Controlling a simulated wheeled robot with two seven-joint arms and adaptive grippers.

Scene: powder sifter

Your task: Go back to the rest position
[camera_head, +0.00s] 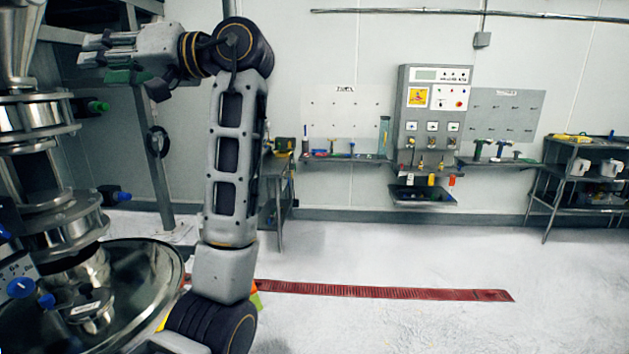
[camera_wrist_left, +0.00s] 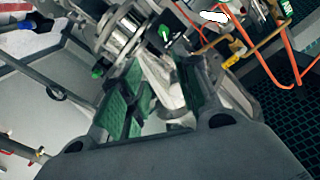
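My left arm rises in the middle-left of the head view and bends left at the top. My left gripper (camera_head: 90,50) points left, near the upper part of the steel sifter column (camera_head: 35,115). In the left wrist view, its green finger pads stand apart on both sides of an empty gap (camera_wrist_left: 158,88), with metal parts visible behind. The gripper is open and holds nothing that I can see. I cannot tell its exact distance from the column. My right gripper is not in view.
A wide steel drum (camera_head: 150,265) stands low at the left, beside my arm. Blue knobs (camera_head: 20,288) and a green knob (camera_head: 98,106) stick out from the sifter. A control panel (camera_head: 433,105) and a shelf rack (camera_head: 585,155) stand along the back wall.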

